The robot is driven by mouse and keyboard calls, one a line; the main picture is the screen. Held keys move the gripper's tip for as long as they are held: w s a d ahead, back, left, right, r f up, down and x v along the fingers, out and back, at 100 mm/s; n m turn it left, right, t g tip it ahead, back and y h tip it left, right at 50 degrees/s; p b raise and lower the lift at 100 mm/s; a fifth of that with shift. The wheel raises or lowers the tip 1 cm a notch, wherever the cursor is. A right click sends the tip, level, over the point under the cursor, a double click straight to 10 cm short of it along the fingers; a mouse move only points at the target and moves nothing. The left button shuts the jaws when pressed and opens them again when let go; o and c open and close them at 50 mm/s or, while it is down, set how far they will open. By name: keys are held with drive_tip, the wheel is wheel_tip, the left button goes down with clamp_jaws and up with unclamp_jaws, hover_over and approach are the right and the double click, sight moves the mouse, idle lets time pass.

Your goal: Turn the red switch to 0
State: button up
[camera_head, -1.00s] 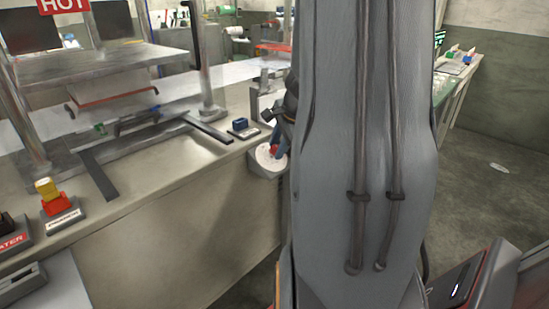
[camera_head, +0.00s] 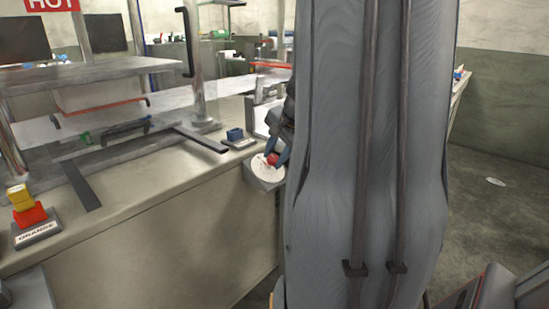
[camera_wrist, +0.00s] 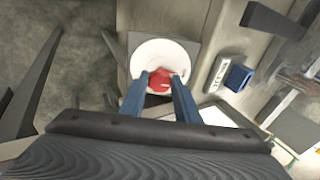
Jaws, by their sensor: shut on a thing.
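The red switch (camera_head: 272,158) is a small red knob at the centre of a round white dial (camera_head: 263,173) on a grey mount at the front edge of the bench. In the wrist view the red knob (camera_wrist: 160,82) sits between my two blue fingertips, with the white dial (camera_wrist: 158,54) around it. My gripper (camera_head: 278,156) is shut on the red switch, its fingers on either side of the knob. The marks on the dial are too small to read, so the knob's setting cannot be told.
A blue block on a labelled base (camera_head: 236,136) stands on the bench close to the dial. Yellow and red blocks sit on a base marked ORANGE (camera_head: 37,232) at the left. A metal press frame (camera_head: 193,60) rises behind.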

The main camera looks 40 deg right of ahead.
drive_tip(key=o, duration=1)
drive_tip(key=shift+o, duration=0.2)
drive_tip(key=p+v, duration=0.1)
drive_tip(key=v, duration=0.6)
drive_tip(key=shift+s+r, duration=0.2)
drive_tip(key=shift+r, duration=0.15)
drive_tip(key=shift+a, duration=0.1)
drive_tip(key=s+a+f+n+g+p, duration=0.1)
drive_tip(key=a+n, duration=0.4)
drive_tip(key=a, duration=0.5)
drive_tip(key=s+a+f+n+g+p, duration=0.2)
drive_tip(key=s+a+n, duration=0.4)
drive_tip(key=a, duration=0.5)
drive_tip(key=s+a+f+n+g+y+p, duration=0.1)
drive_tip(key=a+n+p, duration=0.4)
drive_tip(key=a, duration=0.5)
drive_tip(key=shift+s+a+f+n+g+p, duration=0.4)
drive_tip(key=shift+s+f+n+g, duration=0.3)
drive_tip(key=shift+s+g, duration=0.45)
